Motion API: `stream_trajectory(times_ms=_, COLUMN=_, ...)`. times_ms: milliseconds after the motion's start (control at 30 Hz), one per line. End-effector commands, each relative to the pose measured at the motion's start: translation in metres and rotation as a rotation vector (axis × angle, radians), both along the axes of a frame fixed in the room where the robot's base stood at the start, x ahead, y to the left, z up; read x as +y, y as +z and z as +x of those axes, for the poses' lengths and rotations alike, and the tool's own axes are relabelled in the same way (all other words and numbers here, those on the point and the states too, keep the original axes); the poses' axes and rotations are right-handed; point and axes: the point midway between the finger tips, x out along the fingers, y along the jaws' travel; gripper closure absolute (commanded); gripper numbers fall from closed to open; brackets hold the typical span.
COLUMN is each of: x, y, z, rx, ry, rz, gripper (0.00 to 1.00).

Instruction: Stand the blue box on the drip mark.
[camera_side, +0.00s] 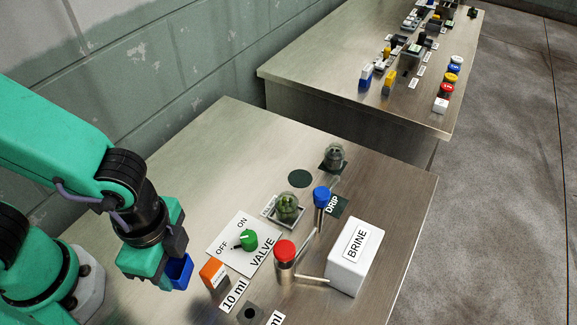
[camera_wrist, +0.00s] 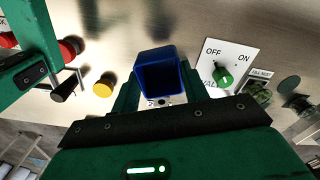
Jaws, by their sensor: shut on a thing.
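The blue box (camera_side: 180,271) is a small, open-topped, hollow box. My gripper (camera_side: 167,260) is shut on it at the left of the side view, off to the left of the valve plate. In the wrist view the box (camera_wrist: 160,72) sits between the two green fingers of my gripper (camera_wrist: 159,92), and I look into its dark inside.
The valve plate (camera_side: 225,252) with a green knob (camera_side: 249,239), an orange-and-white block (camera_side: 213,273), a red-capped tap (camera_side: 285,256) and the white BRINE tank (camera_side: 354,258) stand on the bench. Glass domes stand behind. The bench's back left is clear.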

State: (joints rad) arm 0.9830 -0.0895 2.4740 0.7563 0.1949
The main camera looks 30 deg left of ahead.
Motion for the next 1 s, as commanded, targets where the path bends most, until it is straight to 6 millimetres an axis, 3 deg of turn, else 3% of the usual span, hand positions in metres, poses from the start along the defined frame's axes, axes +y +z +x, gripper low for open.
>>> stream_trajectory(times_ms=200, x=0.000, y=0.013, z=0.000, rx=0.000, ry=0.000, rz=-0.001, gripper=0.81)
stream_trajectory(times_ms=1000, x=0.000, y=0.019, z=0.000, rx=0.000, ry=0.000, rz=0.000, gripper=0.81)
